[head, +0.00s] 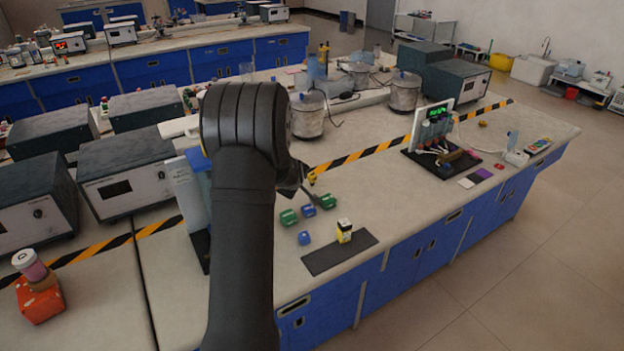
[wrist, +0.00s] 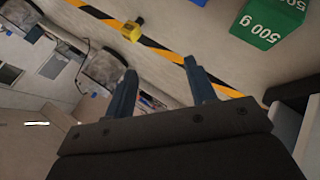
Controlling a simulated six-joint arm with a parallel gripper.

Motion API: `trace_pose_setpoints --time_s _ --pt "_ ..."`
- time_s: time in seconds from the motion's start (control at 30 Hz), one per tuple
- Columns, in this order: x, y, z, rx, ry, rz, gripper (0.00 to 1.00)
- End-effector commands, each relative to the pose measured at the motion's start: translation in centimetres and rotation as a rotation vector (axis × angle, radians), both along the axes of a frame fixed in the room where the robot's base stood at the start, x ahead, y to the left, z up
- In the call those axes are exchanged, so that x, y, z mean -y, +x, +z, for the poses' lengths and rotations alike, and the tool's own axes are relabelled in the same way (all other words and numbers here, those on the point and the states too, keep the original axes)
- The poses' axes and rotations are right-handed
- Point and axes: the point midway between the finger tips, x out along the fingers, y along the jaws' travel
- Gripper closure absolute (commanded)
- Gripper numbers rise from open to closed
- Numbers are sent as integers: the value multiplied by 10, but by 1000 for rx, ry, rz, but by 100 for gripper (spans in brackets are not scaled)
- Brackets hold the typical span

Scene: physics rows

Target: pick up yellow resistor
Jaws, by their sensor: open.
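A small yellow piece with a dark end (wrist: 132,30), which looks like the yellow resistor, lies by the striped tape in the wrist view. It seems to be the small yellow piece (head: 312,177) just right of my arm in the head view. My gripper (wrist: 160,66) is open, with nothing between its fingers, apart from the yellow piece. In the head view my arm hides most of the gripper. A yellow block with a dark top (head: 344,228) stands on a dark mat (head: 325,261) nearer the front edge.
Green weights (head: 289,217) and blue weights (head: 304,238) stand near my gripper; one green weight (wrist: 262,25) reads 500 g. Metal cans (head: 307,118) stand farther back. A circuit stand (head: 433,130) is at right. Grey instruments (head: 125,175) fill the left.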

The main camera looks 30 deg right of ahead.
Motion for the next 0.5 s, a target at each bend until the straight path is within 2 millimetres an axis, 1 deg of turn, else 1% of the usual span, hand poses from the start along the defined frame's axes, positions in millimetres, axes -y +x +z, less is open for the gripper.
trace_pose_setpoints --time_s 0.03,0.2,0.33,0.5 --pt "7 15 3 -78 -45 67 49" --pt "23 47 17 -365 -184 315 49" --pt "32 65 35 -578 -265 509 49" --pt "37 76 62 -819 -326 750 49"
